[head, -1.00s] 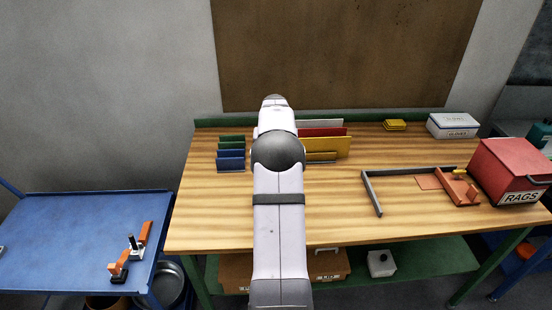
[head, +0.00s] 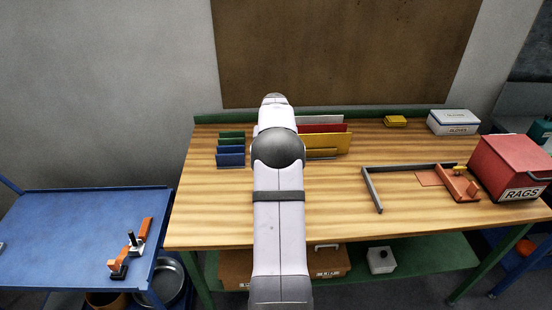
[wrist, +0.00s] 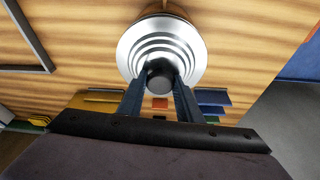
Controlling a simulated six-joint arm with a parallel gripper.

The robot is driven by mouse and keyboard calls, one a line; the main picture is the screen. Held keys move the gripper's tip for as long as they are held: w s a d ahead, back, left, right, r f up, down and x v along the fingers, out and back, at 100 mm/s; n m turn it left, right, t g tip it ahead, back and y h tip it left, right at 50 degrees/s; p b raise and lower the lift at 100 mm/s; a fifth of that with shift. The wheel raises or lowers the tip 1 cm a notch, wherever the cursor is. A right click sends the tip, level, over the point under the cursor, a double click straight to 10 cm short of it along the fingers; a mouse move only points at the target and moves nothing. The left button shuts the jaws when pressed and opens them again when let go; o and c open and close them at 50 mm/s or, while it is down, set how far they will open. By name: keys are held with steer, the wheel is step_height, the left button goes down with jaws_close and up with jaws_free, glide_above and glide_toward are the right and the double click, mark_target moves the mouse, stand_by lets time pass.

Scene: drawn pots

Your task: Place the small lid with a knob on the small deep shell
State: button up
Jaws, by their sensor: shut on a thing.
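In the wrist view, a round silver lid (wrist: 137,46) with ringed steps and a black knob (wrist: 160,75) is in front of my gripper (wrist: 160,83). The two dark fingers are shut on the knob. A small brown edge (wrist: 163,7) shows just beyond the lid's rim; I cannot tell whether it belongs to the small deep shell. The shell is otherwise not visible, and whether the lid touches anything below is hidden. In the head view my arm hides the lid and gripper.
The wooden bench (head: 400,225) bears upright coloured plates in racks (head: 231,150), (head: 325,140), a grey angled bar (head: 372,190), a red RAGS box (head: 512,167) and a white box (head: 453,122). The front right of the bench is clear. A blue cart (head: 60,230) stands left.

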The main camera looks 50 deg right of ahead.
steer(key=shift+f+b, duration=0.3)
steer(key=shift+f, duration=0.25)
steer(key=o, duration=1.2)
steer(key=shift+b+v, duration=1.6)
steer(key=shift+v, duration=2.1)
